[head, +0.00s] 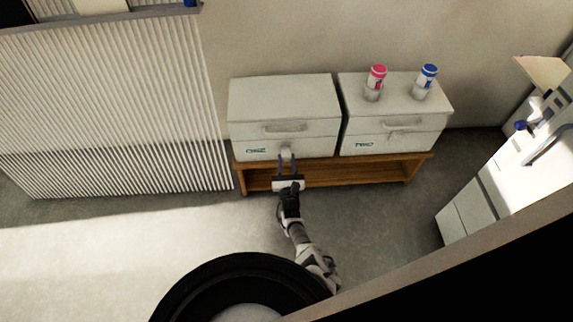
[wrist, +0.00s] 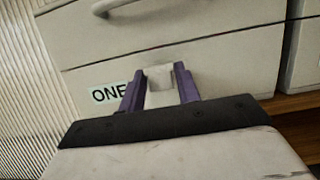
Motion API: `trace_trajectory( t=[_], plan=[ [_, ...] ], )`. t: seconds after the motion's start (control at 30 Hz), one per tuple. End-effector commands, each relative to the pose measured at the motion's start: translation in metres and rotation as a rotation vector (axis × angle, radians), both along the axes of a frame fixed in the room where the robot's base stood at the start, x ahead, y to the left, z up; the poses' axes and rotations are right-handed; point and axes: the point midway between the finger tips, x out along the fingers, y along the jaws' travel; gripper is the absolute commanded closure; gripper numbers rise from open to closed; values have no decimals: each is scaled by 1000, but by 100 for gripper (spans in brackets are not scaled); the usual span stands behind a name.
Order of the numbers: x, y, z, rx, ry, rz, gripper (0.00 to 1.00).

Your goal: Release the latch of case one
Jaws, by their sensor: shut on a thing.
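Case one (head: 284,110) is a white box with its lid down, on the left of a low wooden bench in the head view. Its label "ONE" (wrist: 107,93) shows in the wrist view, left of the latch. The latch (wrist: 160,78) is a small pale tab on the front, just below the lid seam; it also shows in the head view (head: 287,151). My gripper (wrist: 160,92) is at the case front, its two purple fingers shut on the latch, one on each side. It also shows in the head view (head: 287,160). The lower end of the latch is partly hidden.
Case two (head: 392,112) stands close on the right, with a pink-capped bottle (head: 376,82) and a blue-capped bottle (head: 425,82) on its lid. The wooden bench (head: 340,174) is under both. A ribbed white panel (head: 115,105) stands left. The floor in front is clear.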

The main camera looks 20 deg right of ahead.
Motion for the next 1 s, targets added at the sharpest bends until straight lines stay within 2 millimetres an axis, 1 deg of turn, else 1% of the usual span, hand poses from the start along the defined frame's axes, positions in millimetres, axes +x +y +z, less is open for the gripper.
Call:
trace_trajectory(
  t=[0.03,0.37,0.4,0.5,0.8,0.87,1.0],
  plan=[
    [-2,0,-9,2,8,-2,90],
    [-3,1,-8,3,2,-3,90],
    [-3,1,-8,3,2,-3,65],
    [-3,1,-8,2,0,-3,53],
    [-4,1,-4,0,-5,-2,53],
    [-8,3,-5,-1,-4,-2,53],
    [-28,8,-8,0,-1,-2,53]
  ],
)
